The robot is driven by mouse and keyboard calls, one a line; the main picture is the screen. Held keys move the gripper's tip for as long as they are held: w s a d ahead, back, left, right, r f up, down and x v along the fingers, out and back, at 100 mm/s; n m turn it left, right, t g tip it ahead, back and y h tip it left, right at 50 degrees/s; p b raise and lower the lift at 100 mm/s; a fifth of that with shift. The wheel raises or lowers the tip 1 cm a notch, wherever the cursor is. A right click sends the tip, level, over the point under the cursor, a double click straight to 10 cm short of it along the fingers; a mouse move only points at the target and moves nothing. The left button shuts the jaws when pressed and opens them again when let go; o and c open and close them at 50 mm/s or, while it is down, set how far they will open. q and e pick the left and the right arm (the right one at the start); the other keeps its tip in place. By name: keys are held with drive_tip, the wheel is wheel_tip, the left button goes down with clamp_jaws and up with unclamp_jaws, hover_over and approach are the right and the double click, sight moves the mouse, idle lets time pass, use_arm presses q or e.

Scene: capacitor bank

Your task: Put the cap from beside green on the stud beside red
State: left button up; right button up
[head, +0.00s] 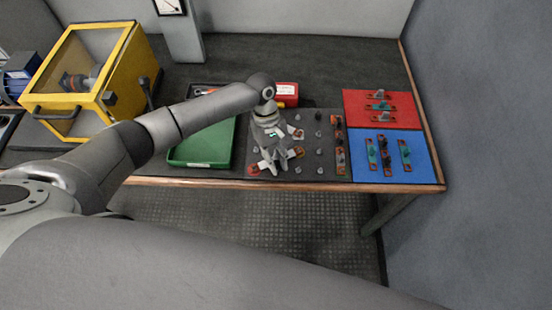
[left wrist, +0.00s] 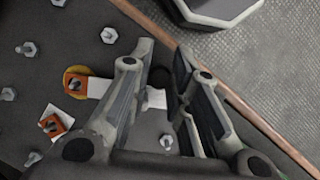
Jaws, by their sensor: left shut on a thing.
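My left gripper (head: 272,168) points down over the dark stud plate (head: 336,175), near its front left part. Its fingers show close up in the left wrist view (left wrist: 164,47), shut on what seems to be a dark cap (left wrist: 160,77), mostly hidden by the fingers. A white tag (left wrist: 156,98) is beside it. A yellow-orange disc (left wrist: 74,72) with an orange-and-white piece lies left of the fingers, and another orange-and-white piece (left wrist: 54,122) lies lower left. Bare studs (left wrist: 109,36) stand around; some show in the head view (head: 319,152). Which markers are green or red is unclear. My right gripper is out of view.
A green tray (head: 205,148) lies left of the plate. A red box (head: 287,93) stands behind it. Red (head: 407,114) and blue (head: 421,173) mats with small parts lie right. A yellow-framed case (head: 88,75) stands far left. The wooden table edge (head: 215,183) is close in front.

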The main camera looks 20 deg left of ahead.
use_arm(q)
drive_tip(key=shift+f, duration=0.9)
idle(0.7)
drive_tip(key=o, duration=0.8)
drive_tip(key=shift+c, duration=0.2)
